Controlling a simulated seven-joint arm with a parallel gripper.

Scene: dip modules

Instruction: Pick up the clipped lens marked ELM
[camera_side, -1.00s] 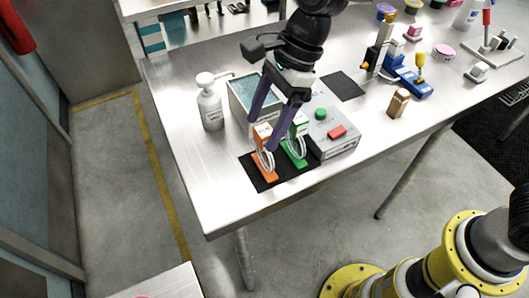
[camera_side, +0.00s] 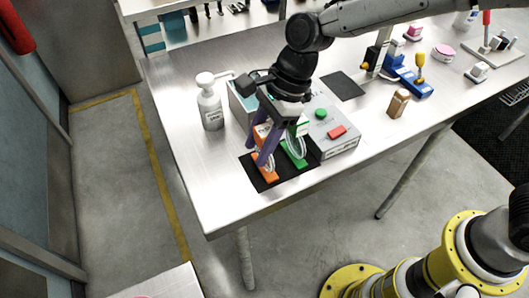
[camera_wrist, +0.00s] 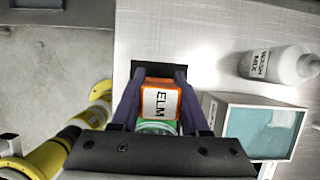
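The clipped lens marked ELM has an orange clip (camera_side: 265,165) with a white label. It stands on the black mat (camera_side: 262,185) at the table's front corner. In the wrist view the ELM label (camera_wrist: 160,103) faces up between my purple fingers. My gripper (camera_side: 264,157) is low over it, with one finger on each side of the clip. The fingers look open, with narrow gaps beside the clip; contact is hard to judge. A second lens in a green clip (camera_side: 294,151) stands right beside it. In the wrist view the green clip (camera_wrist: 157,127) is partly hidden by my gripper.
A basin of blue liquid (camera_wrist: 255,127) and a wash bottle (camera_side: 210,105) stand behind the mat. A grey box (camera_side: 333,143) with green and red buttons is close on the right. The table's front-left edge is near the mat.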

